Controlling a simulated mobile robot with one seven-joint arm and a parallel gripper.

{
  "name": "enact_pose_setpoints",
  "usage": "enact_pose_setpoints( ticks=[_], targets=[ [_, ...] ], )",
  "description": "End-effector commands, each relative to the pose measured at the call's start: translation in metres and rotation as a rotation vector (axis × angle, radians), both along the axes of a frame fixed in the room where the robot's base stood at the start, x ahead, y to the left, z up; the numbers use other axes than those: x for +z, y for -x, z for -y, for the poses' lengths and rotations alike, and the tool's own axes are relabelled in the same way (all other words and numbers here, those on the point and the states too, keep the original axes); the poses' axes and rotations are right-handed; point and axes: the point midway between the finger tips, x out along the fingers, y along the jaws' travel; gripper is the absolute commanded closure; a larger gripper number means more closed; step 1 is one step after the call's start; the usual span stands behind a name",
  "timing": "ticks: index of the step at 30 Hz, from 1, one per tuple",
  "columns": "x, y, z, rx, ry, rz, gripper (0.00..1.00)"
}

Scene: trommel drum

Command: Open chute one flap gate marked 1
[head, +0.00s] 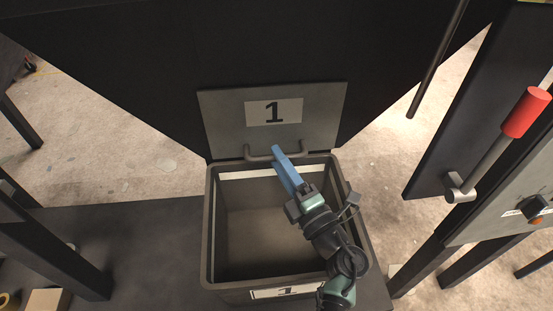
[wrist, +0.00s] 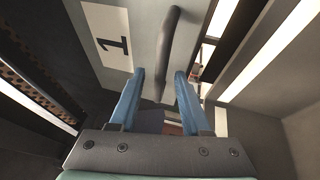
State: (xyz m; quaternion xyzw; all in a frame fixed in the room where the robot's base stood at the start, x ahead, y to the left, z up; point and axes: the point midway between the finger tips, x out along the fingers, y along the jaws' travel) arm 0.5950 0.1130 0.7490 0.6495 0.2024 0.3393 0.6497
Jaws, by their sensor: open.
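The flap gate (head: 228,112) is a grey plate with a white label reading 1, above the back of an open bin (head: 209,235). A dark bar handle (head: 258,157) runs along its lower edge. My gripper (head: 278,151) is at the handle with its blue fingers open, covering part of it. In the wrist view the fingers (wrist: 159,73) stand on either side of the handle (wrist: 171,38), whose near end lies between them. The gate's label (wrist: 110,38) is left of the handle there. Whether a finger touches the bar is unclear.
The bin, also labelled 1, stands on a dark table (head: 130,245) under my arm; its visible inside looks empty. At the right are a red-gripped lever (head: 524,112) and a control panel (head: 500,210). A large dark housing (head: 190,50) spans the back.

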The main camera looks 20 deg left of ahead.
Motion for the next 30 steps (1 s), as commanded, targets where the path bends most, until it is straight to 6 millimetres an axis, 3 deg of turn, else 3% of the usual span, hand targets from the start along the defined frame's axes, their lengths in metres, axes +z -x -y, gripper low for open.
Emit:
enact_pose_setpoints(
  ticks=[4, 14, 22, 30],
  targets=[
    [0.0015, -0.0089, -0.0096, 0.001, -0.001, -0.001, 0.53],
    [0.003, -0.0116, -0.0114, -0.001, 0.0, -0.001, 0.53],
    [0.0028, -0.0112, -0.0112, -0.001, 0.0, -0.001, 1.0],
    [0.0027, -0.0112, -0.0111, -0.001, 0.0, -0.001, 1.0]
  ],
)
